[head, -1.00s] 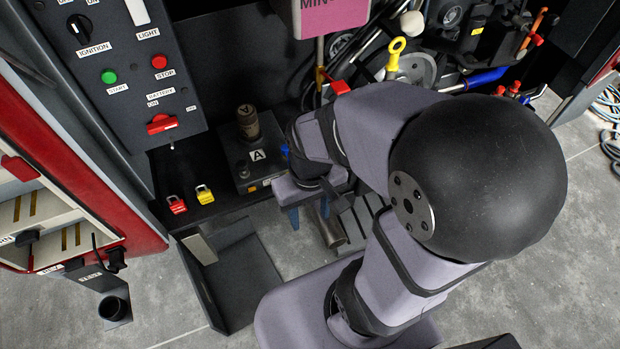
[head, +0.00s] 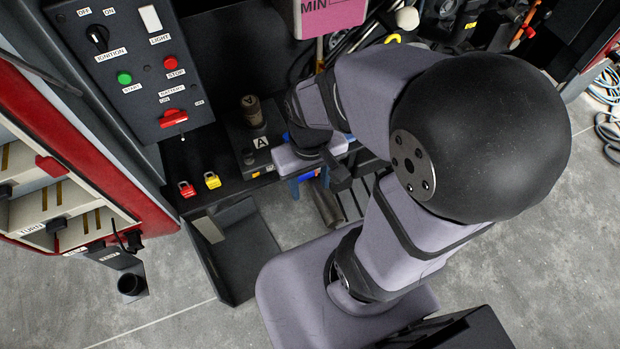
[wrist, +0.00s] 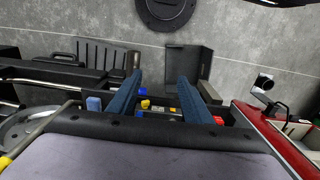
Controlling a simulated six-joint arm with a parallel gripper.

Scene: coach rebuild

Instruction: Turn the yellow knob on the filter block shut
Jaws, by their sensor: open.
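The filter block (head: 262,143) is a dark box marked A with a brown cylindrical filter on top, left of my gripper in the head view. My gripper (head: 309,186) points down just right of it; its dark blue fingers are apart. In the wrist view, my gripper (wrist: 159,80) is open with nothing held between its fingers. A small yellow part (wrist: 145,103) shows between them, close to the left finger, with a bright blue part above it. It may be the yellow knob, but I cannot tell for sure. No yellow knob shows clearly in the head view, where my wrist covers part of the block.
A red padlock (head: 187,189) and a yellow padlock (head: 212,180) lie on the shelf left of the block. The switch panel (head: 140,95) stands behind them. An open dark tray (head: 240,265) is below.

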